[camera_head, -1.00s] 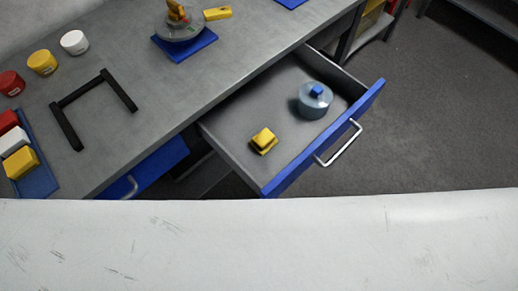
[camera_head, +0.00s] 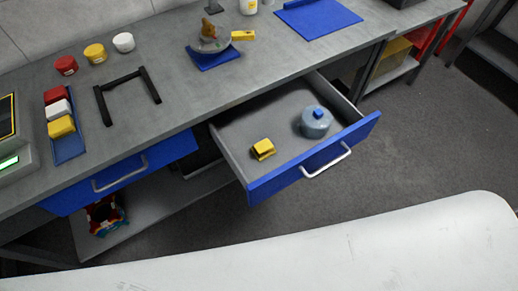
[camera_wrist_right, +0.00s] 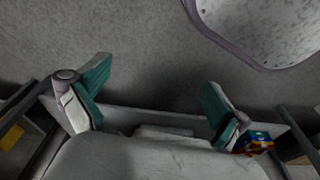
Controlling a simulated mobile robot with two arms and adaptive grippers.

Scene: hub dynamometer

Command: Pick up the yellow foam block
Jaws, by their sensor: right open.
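A yellow block (camera_head: 61,126) lies at the near end of a blue tray (camera_head: 72,148) on the grey bench, in line with a white block (camera_head: 58,110) and a red block (camera_head: 54,95). Another small yellow piece with a dark part (camera_head: 263,149) lies in the open drawer (camera_head: 240,125). I cannot tell which of the two is foam. My right gripper (camera_wrist_right: 154,90) shows in the right wrist view, open and empty, with bare grey floor beyond its fingers. Neither yellow piece is recognisable between them. My left gripper is out of view.
The blue-fronted drawer juts out from the bench and also holds a round grey-blue container (camera_head: 316,122). A black frame (camera_head: 128,95), several small lidded jars and a scale (camera_head: 15,140) stand on the bench. Open floor (camera_head: 420,150) lies to the right.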

